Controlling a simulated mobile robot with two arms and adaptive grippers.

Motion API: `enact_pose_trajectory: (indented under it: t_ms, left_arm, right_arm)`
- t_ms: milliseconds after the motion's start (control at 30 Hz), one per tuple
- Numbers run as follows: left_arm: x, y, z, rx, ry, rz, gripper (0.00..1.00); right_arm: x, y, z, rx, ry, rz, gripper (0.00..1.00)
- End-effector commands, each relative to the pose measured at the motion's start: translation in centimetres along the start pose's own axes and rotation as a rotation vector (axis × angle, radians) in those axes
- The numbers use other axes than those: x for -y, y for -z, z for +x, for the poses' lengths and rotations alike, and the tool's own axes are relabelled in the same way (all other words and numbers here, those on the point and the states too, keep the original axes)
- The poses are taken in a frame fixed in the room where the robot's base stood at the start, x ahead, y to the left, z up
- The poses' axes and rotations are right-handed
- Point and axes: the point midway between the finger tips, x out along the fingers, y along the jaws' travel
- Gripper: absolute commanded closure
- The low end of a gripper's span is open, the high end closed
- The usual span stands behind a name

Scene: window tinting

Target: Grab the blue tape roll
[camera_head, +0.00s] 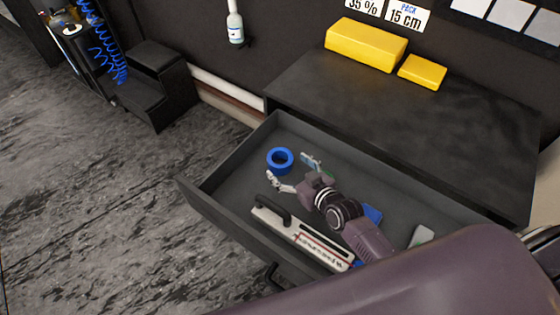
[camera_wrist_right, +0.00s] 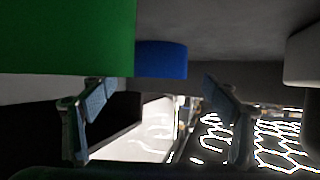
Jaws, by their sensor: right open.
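The blue tape roll (camera_head: 280,161) lies in the open drawer, near its far left corner, with its hole facing up. My right gripper (camera_head: 291,174) is over the drawer, its two fingers spread and pointing toward the roll. The roll lies just beyond the fingertips, and nothing shows held. In the right wrist view the fingers (camera_wrist_right: 158,105) stand wide apart. A blue shape (camera_wrist_right: 161,59) shows there beyond them, partly hidden by a green block; I cannot tell whether it is the roll. My left gripper is not in view.
The grey drawer (camera_head: 223,212) also holds a white-and-black tool (camera_head: 300,238) with a handle, a blue item (camera_head: 373,214) and a pale item (camera_head: 421,236). A green block (camera_wrist_right: 65,38) is close in the wrist view. Yellow boxes (camera_head: 366,44) stand on the cabinet top.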

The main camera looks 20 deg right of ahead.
Motion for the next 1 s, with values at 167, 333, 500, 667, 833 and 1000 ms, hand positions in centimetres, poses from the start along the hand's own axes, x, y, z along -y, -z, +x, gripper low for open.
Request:
enact_pose_trajectory:
  t_ms: [167,333,500,667,833,1000]
  left_arm:
    - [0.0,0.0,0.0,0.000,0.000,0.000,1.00]
    - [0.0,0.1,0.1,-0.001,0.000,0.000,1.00]
    - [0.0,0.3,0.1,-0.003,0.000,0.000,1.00]
    - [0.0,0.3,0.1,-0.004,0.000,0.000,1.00]
    - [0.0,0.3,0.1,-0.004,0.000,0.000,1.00]
    - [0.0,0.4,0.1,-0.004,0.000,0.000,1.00]
  right_arm:
    - [0.0,0.1,2.6,-0.002,0.000,0.001,0.20]
    - [-0.1,0.1,3.9,0.000,0.000,0.000,0.20]
    - [-0.1,0.1,4.0,-0.001,0.000,0.000,0.20]
    - [-0.1,0.1,4.0,-0.001,0.000,0.000,0.29]
    - [-0.1,0.1,4.0,-0.001,0.000,0.000,0.47]
    - [-0.1,0.1,4.0,-0.001,0.000,0.000,0.66]
